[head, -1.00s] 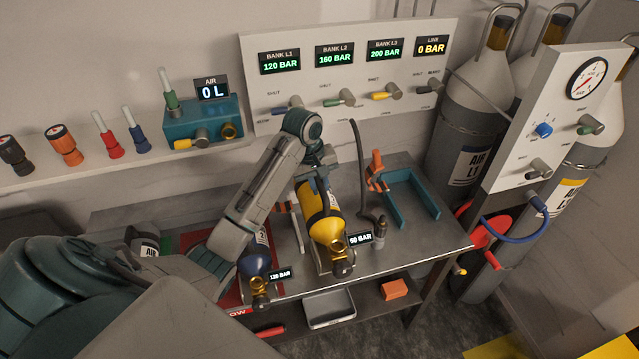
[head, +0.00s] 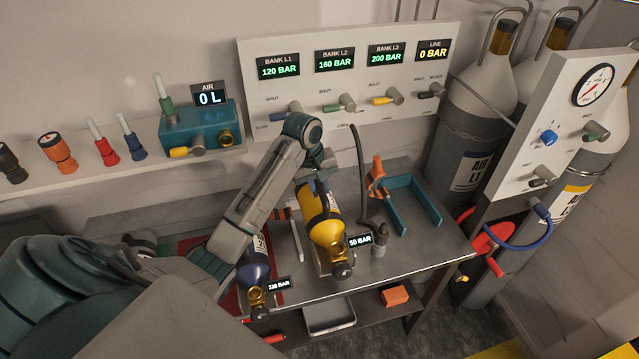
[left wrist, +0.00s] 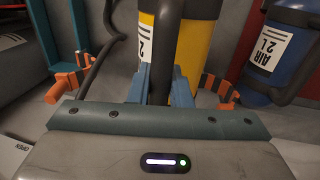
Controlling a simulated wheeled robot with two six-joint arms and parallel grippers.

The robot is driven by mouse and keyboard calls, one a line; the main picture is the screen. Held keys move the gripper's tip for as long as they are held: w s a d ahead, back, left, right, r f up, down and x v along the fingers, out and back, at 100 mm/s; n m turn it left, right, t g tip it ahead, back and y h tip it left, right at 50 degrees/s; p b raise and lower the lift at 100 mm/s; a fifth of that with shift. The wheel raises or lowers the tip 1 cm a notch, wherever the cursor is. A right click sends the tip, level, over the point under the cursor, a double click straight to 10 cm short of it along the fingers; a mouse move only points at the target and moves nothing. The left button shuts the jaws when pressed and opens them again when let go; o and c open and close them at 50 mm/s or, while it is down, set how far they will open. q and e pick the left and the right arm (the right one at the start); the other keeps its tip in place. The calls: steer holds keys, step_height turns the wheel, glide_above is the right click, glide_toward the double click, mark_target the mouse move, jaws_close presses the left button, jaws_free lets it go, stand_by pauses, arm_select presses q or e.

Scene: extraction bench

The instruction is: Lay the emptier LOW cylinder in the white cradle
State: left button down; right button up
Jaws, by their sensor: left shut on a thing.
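The yellow cylinder (head: 322,222) reads 50 BAR and lies over the white cradle (head: 297,240), its brass valve toward the bench's front edge. I cannot tell whether it rests on the cradle or hangs just above it. My left gripper (left wrist: 160,82) is shut on the dark handle of the yellow cylinder (left wrist: 197,50). In the head view my arm hides the fingers. My right gripper is out of view.
A teal cradle (head: 433,205) with an orange clamp (head: 376,180) lies right of the yellow cylinder. A dark hose (head: 361,175) with a fitting stands between them. Below the bench are a grey tray (head: 330,319) and an orange block (head: 395,295). The bench's front right is clear.

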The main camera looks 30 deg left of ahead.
arm_select(q)
steer(key=shift+f, duration=5.55)
steer(key=c, duration=1.3)
jaws_free()
steer(key=shift+s+d, duration=0.1)
steer(key=shift+o, duration=0.2)
steer(key=shift+s+f, duration=0.2)
steer(key=shift+f, duration=0.05)
steer(key=r+b, duration=0.1)
steer(key=r, duration=0.2)
steer(key=a+r+b, duration=0.1)
steer(key=r, duration=0.2)
steer(key=s+r+b, duration=0.1)
steer(key=r, duration=0.3)
steer(key=shift+s+a+r, duration=0.1)
steer(key=shift+a, duration=0.05)
steer(key=shift+s+r, duration=0.1)
steer(key=shift+r, duration=0.35)
